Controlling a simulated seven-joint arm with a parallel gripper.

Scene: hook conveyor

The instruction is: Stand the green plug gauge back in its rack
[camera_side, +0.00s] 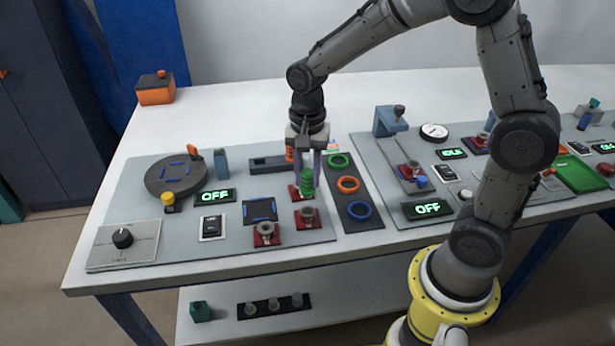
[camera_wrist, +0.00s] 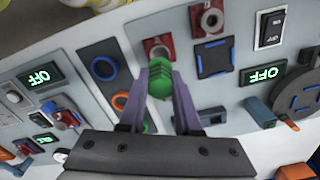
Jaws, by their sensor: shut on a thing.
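The green plug gauge (camera_side: 307,183) is a ribbed green cylinder, roughly upright between the two fingers of my gripper (camera_side: 304,172). In the wrist view the green gauge (camera_wrist: 160,82) shows end-on between the purple-grey fingers (camera_wrist: 160,90). My gripper is shut on it. A red block (camera_side: 293,192) shows just below and behind the gauge; I cannot tell if they touch. A dark strip (camera_side: 372,226) to the right, which may be the rack, carries a green ring (camera_side: 339,160), an orange ring (camera_side: 348,184) and a blue ring (camera_side: 360,211).
Red socket blocks (camera_side: 267,235) (camera_side: 307,218) stand in front of the gauge. A dark turntable (camera_side: 175,176), a blue post (camera_side: 220,163) and a dark tray (camera_side: 263,164) are to the left and behind. A blue fixture (camera_side: 390,121) stands at right.

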